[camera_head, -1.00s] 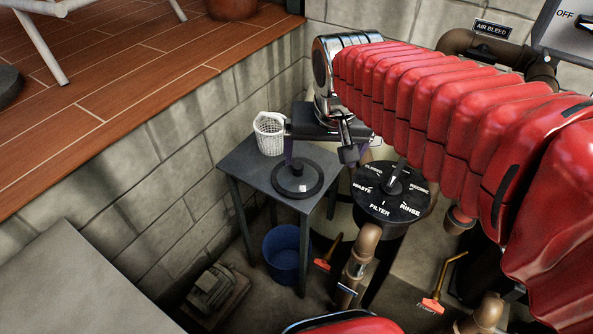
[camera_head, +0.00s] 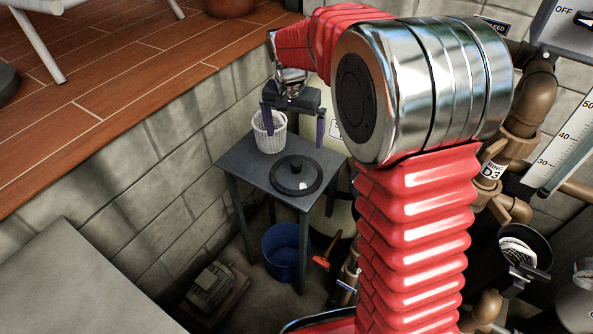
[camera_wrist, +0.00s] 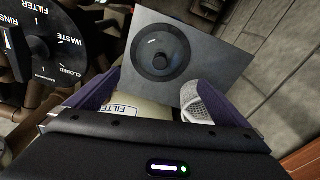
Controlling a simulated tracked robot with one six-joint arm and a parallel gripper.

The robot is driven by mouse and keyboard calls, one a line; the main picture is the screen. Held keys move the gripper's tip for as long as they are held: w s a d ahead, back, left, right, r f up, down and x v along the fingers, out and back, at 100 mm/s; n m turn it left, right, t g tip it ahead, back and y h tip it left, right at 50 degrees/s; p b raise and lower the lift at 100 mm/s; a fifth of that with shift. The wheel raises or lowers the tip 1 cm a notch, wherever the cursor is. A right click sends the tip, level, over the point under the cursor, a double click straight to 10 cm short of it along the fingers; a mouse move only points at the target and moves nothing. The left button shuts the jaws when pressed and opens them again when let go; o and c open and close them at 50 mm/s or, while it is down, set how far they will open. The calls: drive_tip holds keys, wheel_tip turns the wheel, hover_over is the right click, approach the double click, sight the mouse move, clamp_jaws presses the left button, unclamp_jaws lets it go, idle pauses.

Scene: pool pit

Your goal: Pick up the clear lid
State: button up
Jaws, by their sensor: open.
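The clear lid (camera_head: 297,176) lies flat on a small grey table. It shows a dark round rim, a see-through middle and a dark knob. In the wrist view the lid (camera_wrist: 160,53) is in full sight beyond the fingers, near the top centre. My gripper (camera_head: 294,140) is open and empty, with its fingers pointing down. It hangs above the far part of the table, behind and above the lid in the head view. In the wrist view the gap between the fingertips (camera_wrist: 160,78) is below the lid. Nothing touches the lid except the table.
A white mesh basket (camera_head: 269,134) stands on the table's far left corner, close to one finger; it also shows in the wrist view (camera_wrist: 196,103). A blue bucket (camera_head: 284,252) sits under the table (camera_head: 250,168). Pipes (camera_head: 525,105) stand at right. A block wall borders the left.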

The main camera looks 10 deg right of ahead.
sight(296, 162)
drive_tip(key=shift+w+f, duration=0.35)
drive_tip(key=shift+f, duration=0.05)
drive_tip(key=shift+f, duration=0.1)
drive_tip(key=f, duration=0.8)
drive_tip(key=shift+w+d+f, duration=0.2)
drive_tip(key=shift+w+d, duration=0.05)
drive_tip(key=shift+w, duration=0.15)
drive_tip(key=shift+f, duration=0.1)
drive_tip(key=shift+w+d+f, duration=0.15)
drive_tip(key=shift+f, duration=1.1)
drive_tip(key=shift+w+d+f, duration=0.1)
drive_tip(key=shift+f, duration=1.1)
drive_tip(key=shift+c, duration=0.5)
drive_tip(key=c, duration=1.2)
